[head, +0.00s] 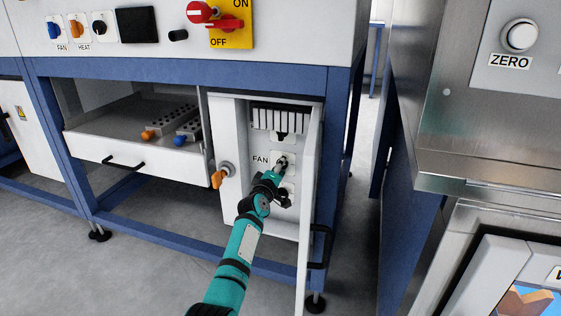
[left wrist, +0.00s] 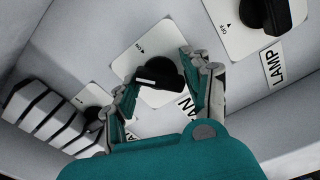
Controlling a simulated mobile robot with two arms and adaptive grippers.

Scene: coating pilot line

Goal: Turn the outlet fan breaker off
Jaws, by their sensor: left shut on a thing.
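The fan breaker (head: 283,160) is a black rotary knob on a white plate inside the open cabinet, beside the FAN label. In the left wrist view the black knob (left wrist: 160,76) sits between the two fingers, and its plate (left wrist: 140,45) has small lettering and an arrow. My left gripper (head: 276,172) reaches in from below and is shut on the knob; the fingers partly cover the FAN label in the left wrist view. The lamp knob (left wrist: 268,14) is on a separate plate, at upper right there. My right gripper is not in view.
The open cabinet door (head: 310,215) with a black handle stands at the right of the arm. An orange knob (head: 220,177) is at the cabinet's left edge. An open drawer (head: 95,147) holds two grey parts. A red main switch (head: 205,14) is above.

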